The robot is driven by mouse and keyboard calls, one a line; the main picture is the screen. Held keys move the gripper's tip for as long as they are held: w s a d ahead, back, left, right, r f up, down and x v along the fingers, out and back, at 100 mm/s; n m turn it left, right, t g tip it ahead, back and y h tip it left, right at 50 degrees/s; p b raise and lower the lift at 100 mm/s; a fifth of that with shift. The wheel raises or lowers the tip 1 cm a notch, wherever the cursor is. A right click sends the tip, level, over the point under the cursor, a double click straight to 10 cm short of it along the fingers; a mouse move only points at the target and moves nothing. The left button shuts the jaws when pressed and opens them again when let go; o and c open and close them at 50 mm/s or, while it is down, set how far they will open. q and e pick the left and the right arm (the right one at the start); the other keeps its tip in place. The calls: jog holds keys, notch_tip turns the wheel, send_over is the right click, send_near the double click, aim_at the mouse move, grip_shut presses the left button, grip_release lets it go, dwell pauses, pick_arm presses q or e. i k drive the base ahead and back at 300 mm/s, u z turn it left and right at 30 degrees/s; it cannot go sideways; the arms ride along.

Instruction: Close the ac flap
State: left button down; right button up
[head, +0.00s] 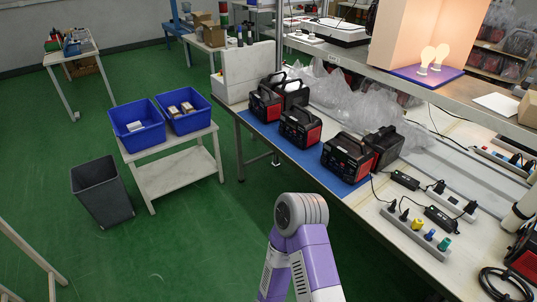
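Several black and red power stations stand on the workbench: one at the back left (265,104), one in the middle (300,128) and one closer (347,158). Another power station (525,258) is cut off by the right edge. I cannot make out an ac flap on any of them, or whether one is open. A purple and white link of my arm with a grey round joint rises at the bottom centre, in front of the bench's near edge. Neither of my grippers shows.
The workbench (408,243) carries a power strip (415,232), black adapters (405,180) and a coiled black cable (508,284). Clear plastic bags (360,100) lie behind the stations. A shelf (450,92) overhangs the bench.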

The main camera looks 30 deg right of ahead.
aim_at(347, 179)
jog(key=z, duration=0.2)
jog(key=i, duration=1.25)
jog(key=z, duration=0.85)
